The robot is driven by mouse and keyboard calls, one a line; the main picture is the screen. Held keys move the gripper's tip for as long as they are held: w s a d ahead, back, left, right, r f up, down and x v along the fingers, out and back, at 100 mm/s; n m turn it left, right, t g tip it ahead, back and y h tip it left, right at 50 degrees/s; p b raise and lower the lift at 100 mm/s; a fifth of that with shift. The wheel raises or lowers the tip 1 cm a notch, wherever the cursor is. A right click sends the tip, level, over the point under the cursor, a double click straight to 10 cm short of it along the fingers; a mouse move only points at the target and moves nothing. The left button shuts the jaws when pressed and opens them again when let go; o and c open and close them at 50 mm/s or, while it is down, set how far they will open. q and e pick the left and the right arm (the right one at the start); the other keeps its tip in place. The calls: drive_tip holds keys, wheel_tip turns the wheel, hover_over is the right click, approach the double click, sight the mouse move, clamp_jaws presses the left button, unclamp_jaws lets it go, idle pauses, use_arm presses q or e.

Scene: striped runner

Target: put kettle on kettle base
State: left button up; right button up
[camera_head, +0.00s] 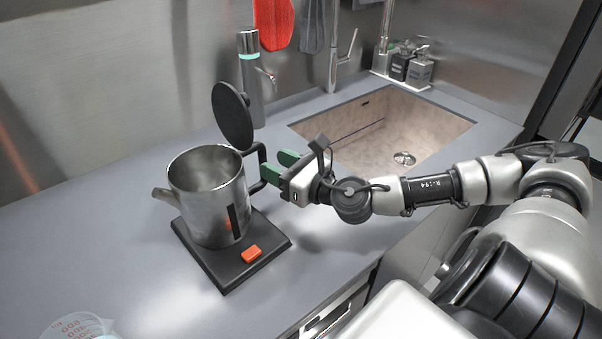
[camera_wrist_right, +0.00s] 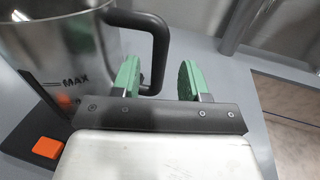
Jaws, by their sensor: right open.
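The steel kettle (camera_head: 205,200) stands upright on the black kettle base (camera_head: 214,276), with its black lid (camera_head: 233,114) swung open. The base has an orange switch (camera_head: 251,254). The kettle's black handle (camera_head: 259,165) points right, toward my right gripper (camera_head: 278,170). In the right wrist view my right gripper (camera_wrist_right: 158,80) has its green fingers apart, with the kettle handle (camera_wrist_right: 157,45) at the left finger and partly hidden behind it. I cannot tell whether they touch. The kettle (camera_wrist_right: 62,60) also shows at the left there. My left gripper is not in view.
A sink (camera_head: 385,130) is set in the grey counter (camera_head: 100,240) behind my right arm. A tall dispenser (camera_head: 250,75) stands behind the kettle, and dark bottles (camera_head: 410,65) stand at the back right. A clear measuring cup (camera_head: 80,328) is at the front left. The left counter is clear.

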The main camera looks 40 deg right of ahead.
drive_tip(key=shift+b+v, duration=0.4)
drive_tip(key=shift+v, duration=2.55)
